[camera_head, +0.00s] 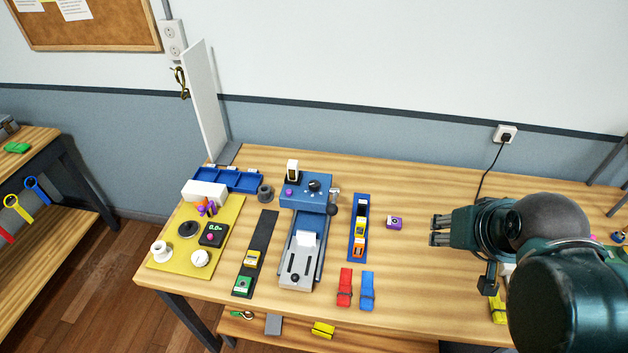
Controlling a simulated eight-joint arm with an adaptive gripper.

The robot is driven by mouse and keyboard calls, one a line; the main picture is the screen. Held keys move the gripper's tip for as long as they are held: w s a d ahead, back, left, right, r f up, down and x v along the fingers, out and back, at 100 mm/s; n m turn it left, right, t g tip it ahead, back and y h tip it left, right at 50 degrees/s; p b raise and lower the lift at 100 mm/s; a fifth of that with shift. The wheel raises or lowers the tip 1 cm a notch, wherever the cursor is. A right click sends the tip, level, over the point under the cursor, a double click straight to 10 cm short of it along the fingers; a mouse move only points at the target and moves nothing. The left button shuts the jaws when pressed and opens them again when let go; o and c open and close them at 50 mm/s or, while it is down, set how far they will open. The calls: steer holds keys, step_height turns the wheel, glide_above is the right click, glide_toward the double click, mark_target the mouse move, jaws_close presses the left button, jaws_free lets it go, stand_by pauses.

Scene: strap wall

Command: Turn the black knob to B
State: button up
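A small black knob (314,186) sits on top of the blue block at the back of a blue and grey fixture (305,194), near the middle of the table. The markings around it are too small to read, so I cannot tell where it points. My gripper (433,230) is at the right, above the table, with its fingers pointing left. It is well apart from the knob, and its fingers look spread with nothing between them.
A blue tray (358,245), a red clip (345,288) and a blue clip (367,291) lie right of the fixture. A yellow board (225,233) with several items is at the left.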

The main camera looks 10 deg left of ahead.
steer(key=w+a+r+m+g+p, duration=0.1)
steer(key=w+a+r+g+p, duration=0.1)
steer(key=w+a+r, duration=0.35)
steer(key=m+g+p, duration=0.3)
steer(key=g+p, duration=0.2)
steer(key=p, duration=0.2)
glide_toward(314, 184)
steer(key=shift+d, duration=0.4)
steer(key=shift+a+f, duration=0.45)
steer(key=shift+a, duration=0.05)
steer(key=shift+f+p, duration=0.35)
steer(key=shift+f, duration=3.55)
